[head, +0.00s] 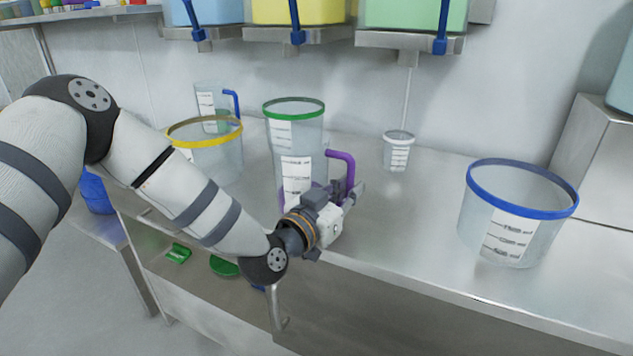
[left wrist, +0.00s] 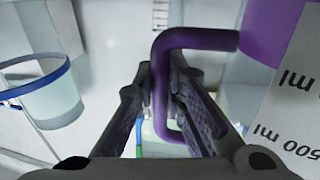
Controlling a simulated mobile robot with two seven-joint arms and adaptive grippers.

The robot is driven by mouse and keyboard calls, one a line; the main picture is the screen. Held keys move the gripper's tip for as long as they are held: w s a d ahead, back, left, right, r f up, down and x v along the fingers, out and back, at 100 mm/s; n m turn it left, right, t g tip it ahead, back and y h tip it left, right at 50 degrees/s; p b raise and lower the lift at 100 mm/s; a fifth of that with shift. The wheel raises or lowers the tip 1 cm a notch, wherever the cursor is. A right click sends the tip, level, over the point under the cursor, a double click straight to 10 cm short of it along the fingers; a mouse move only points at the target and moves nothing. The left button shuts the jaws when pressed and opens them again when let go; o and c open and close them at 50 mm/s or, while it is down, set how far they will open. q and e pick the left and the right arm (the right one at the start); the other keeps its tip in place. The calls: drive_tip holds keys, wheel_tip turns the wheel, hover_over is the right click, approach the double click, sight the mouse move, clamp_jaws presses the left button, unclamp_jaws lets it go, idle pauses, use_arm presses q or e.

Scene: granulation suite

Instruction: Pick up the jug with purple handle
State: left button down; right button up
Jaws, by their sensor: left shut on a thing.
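The clear jug (head: 297,172) with a purple handle (head: 347,166) is upright at the front part of the steel counter, left of centre. Its white label faces me; my gripper hides part of its lower side, and I cannot tell whether its base touches the counter. My left gripper (head: 352,194) is at the handle, shut on it. In the left wrist view the purple handle (left wrist: 160,90) runs between the two fingers of the left gripper (left wrist: 165,75), with the jug's labelled wall (left wrist: 292,100) at the right. My right gripper is not in view.
Close behind the jug stands a green-rimmed container (head: 294,117). A yellow-rimmed container (head: 205,150) and a blue-handled jug (head: 209,101) stand left. A small white-rimmed cup (head: 397,152) is behind right, a blue-rimmed bucket (head: 517,222) farther right. The counter (head: 410,215) between is clear. Dispensers (head: 298,12) hang above.

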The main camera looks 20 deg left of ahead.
sight(350, 169)
use_arm(q)
drive_tip(key=shift+r, duration=0.1)
drive_tip(key=shift+r, duration=0.35)
drive_tip(key=r, duration=0.2)
drive_tip(key=r+p, duration=0.1)
drive_tip(key=shift+s+r, duration=0.2)
drive_tip(key=shift+r, duration=0.15)
drive_tip(key=s+r+p, duration=0.1)
drive_tip(key=s+r, duration=0.3)
drive_tip(key=s, duration=0.2)
drive_tip(key=s+d+r+p, duration=0.1)
drive_tip(key=s+r+p, duration=0.1)
drive_tip(key=s+r, duration=0.2)
drive_tip(key=s, duration=0.3)
drive_tip(key=shift+s+d+r, duration=0.25)
drive_tip(key=shift+s+d, duration=0.05)
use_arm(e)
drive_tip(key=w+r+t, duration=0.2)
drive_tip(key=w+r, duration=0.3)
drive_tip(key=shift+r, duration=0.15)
